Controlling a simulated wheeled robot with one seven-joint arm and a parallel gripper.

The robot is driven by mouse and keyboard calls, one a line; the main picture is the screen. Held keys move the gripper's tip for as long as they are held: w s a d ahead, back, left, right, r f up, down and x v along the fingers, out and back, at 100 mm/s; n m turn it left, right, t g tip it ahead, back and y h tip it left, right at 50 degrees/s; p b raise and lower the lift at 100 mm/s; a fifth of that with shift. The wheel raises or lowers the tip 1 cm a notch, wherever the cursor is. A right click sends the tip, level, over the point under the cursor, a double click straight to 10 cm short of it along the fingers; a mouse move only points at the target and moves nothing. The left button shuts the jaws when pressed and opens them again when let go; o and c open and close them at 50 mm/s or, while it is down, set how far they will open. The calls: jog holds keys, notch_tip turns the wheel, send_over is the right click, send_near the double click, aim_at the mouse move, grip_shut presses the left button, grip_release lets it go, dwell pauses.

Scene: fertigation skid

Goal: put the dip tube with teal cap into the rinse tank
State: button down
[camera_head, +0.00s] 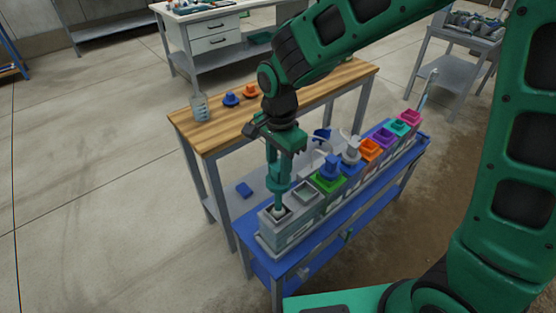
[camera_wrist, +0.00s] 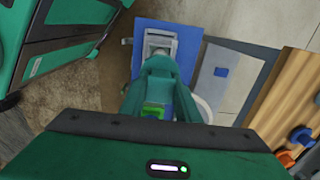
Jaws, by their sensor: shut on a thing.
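My gripper (camera_head: 280,158) points down over the near left end of the blue bench, shut on the dip tube with teal cap (camera_head: 278,188). The tube hangs about upright below the fingers. Its lower end is at the opening of the grey end tank (camera_head: 265,228); I cannot tell how deep it sits. No label shows whether this is the rinse tank. In the wrist view my gripper (camera_wrist: 158,68) covers most of the tube, and the grey tank (camera_wrist: 158,38) shows just beyond.
A row of tanks runs right along the blue bench (camera_head: 330,222), with a second grey opening, then green, orange, purple, teal and pink ones. A wooden table (camera_head: 190,122) behind holds a beaker (camera_head: 200,108), a blue part (camera_head: 231,99) and an orange part (camera_head: 251,91).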

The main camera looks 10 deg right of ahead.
aim_at(279, 197)
jog(key=shift+f, duration=5.85)
jog(key=c, duration=1.3)
grip_release()
jog(key=shift+o, duration=0.2)
notch_tip(279, 197, up, 11)
jog(key=shift+s+f, duration=0.1)
jog(key=shift+f, duration=0.05)
